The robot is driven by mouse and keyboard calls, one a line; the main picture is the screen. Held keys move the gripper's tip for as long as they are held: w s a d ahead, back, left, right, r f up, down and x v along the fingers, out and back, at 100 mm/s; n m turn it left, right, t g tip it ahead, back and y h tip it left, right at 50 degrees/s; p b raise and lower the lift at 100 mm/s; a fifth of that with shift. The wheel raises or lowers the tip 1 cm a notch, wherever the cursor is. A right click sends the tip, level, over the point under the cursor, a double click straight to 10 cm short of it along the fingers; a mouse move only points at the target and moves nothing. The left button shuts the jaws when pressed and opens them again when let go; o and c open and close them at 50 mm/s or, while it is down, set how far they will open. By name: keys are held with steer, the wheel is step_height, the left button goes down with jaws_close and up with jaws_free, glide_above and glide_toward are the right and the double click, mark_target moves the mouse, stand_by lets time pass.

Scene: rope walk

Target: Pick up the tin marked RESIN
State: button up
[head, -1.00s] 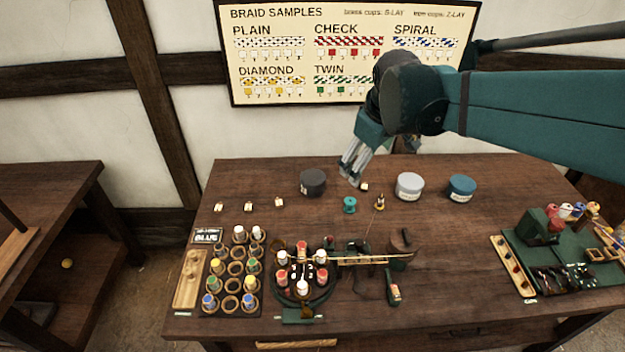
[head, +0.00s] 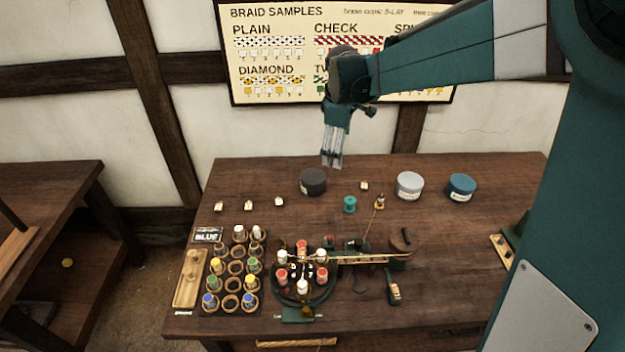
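Three round tins stand along the back of the table: a dark grey one (head: 313,184), a light grey one (head: 410,187) and a blue one (head: 461,189). Pale labels show on the light grey and blue tins, but the lettering is too small to read, so I cannot tell which is marked RESIN. My gripper (head: 332,164) points down, above and a little right of the dark tin in the picture. It appears apart from the tin. Nothing shows held in it. How far its fingers are spread is too small to tell.
A teal spool (head: 349,204), a small bottle (head: 380,202) and small pale blocks (head: 279,201) stand near the tins. In front are a bobbin rack (head: 235,267) and a round braiding stand (head: 303,280). My arm covers the right side.

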steer(key=w+a+f+n+g, duration=0.1)
steer(key=w+a+f+n, duration=0.35)
steer(key=w+f, duration=0.5)
steer(key=n+g+h, duration=0.1)
steer(key=n, duration=0.1)
glide_above(312, 176)
steer(key=f, duration=0.9)
steer(key=shift+s+a+f, duration=0.25)
steer(key=shift+a+f, duration=0.05)
steer(key=shift+w+a+f, duration=0.2)
steer(key=shift+a+f, duration=0.05)
steer(key=shift+f, duration=0.35)
steer(key=shift+d+f, duration=0.2)
steer(key=shift+f, duration=1.1)
steer(key=shift+w+d+f, duration=0.1)
steer(key=shift+d+f, duration=0.1)
steer(key=shift+f, duration=0.65)
steer(key=shift+d+f, duration=0.15)
steer(key=shift+f, duration=0.7)
steer(key=shift+w+d+f, duration=0.1)
steer(key=shift+d+f, duration=0.1)
steer(key=shift+f, duration=0.65)
